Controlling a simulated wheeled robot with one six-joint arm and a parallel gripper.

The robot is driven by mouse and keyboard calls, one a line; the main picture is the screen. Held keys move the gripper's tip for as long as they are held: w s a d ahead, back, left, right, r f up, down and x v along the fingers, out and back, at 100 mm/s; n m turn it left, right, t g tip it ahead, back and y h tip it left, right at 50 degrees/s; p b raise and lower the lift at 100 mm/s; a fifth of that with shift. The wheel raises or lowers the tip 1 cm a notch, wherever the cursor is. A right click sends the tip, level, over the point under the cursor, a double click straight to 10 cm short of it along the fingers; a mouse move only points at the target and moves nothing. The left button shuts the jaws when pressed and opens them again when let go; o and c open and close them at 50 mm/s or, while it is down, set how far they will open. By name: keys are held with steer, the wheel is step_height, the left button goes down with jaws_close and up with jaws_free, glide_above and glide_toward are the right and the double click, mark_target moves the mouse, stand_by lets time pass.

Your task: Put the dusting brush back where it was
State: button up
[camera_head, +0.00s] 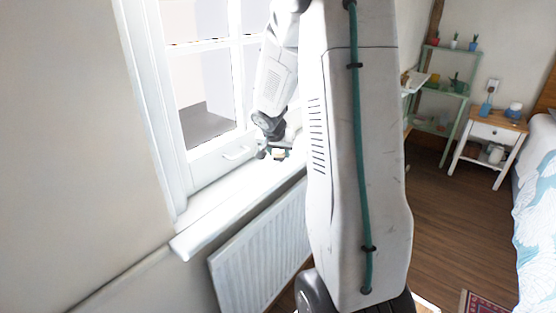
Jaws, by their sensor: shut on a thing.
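My gripper (274,151) is low over the far part of the white window sill (215,220), close to the window. It is shut on a small tan thing with a dark edge, which I take to be the dusting brush (279,155). Only a little of the brush shows, and its bristles and handle are too small to make out. I cannot tell whether the brush touches the sill. My large arm link hides the sill to the right of the gripper.
The near part of the sill is clear. The window (205,80) stands behind it and a radiator (265,245) hangs below. A green plant shelf (440,90), a white nightstand (490,135) and a bed (538,190) stand at the right. Wooden floor (445,210) lies open between.

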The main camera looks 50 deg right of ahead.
steer(key=shift+w+d, duration=0.25)
steer(key=shift+w, duration=0.1)
step_height(320, 180, down, 4)
steer(key=shift+w+r, duration=0.1)
steer(key=shift+r, duration=0.1)
steer(key=o, duration=1.1)
steer(key=shift+r, duration=0.1)
